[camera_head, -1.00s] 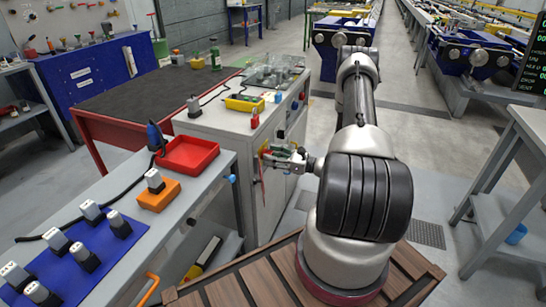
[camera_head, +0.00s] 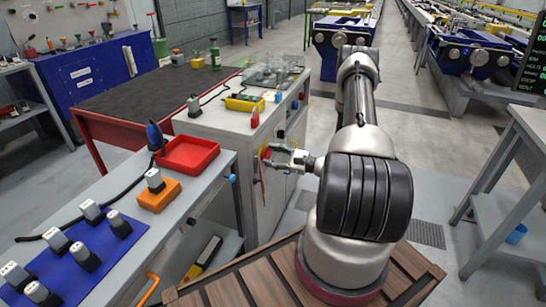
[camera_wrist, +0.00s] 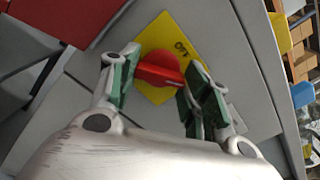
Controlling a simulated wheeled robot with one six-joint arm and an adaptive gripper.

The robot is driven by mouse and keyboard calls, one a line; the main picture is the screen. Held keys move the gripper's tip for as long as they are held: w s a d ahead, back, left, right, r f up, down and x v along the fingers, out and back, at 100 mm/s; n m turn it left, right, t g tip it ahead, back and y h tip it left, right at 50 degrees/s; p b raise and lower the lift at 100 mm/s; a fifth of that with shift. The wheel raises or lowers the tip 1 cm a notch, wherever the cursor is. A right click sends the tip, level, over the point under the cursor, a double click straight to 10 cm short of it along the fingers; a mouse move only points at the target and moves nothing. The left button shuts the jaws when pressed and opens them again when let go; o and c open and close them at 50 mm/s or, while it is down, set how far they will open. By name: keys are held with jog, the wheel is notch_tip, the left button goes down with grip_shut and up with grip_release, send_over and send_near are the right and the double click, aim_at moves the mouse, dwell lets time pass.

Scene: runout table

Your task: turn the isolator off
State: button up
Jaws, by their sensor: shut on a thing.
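The isolator is a red rotary knob (camera_wrist: 158,68) on a yellow plate (camera_wrist: 178,35) fixed to a grey cabinet face. The plate reads OFF above and right of the knob in the wrist view. The knob's grip lies roughly crosswise in that view, its right end tipped down, not in line with the OFF mark. My gripper (camera_wrist: 160,85) is shut on the knob, one green-padded finger at each side. In the head view my gripper (camera_head: 272,157) reaches left to the cabinet side and hides most of the knob.
A bench with a red tray (camera_head: 188,154), an orange block (camera_head: 158,194) and a blue mat (camera_head: 50,275) stands at left. Floor (camera_head: 430,195) is open right of my arm.

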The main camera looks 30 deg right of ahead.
jog(key=n, duration=1.1)
jog(key=shift+n, duration=0.3)
dwell(0.4)
jog(key=o, duration=1.1)
jog(key=shift+c, duration=0.2)
jog(key=v, duration=1.2)
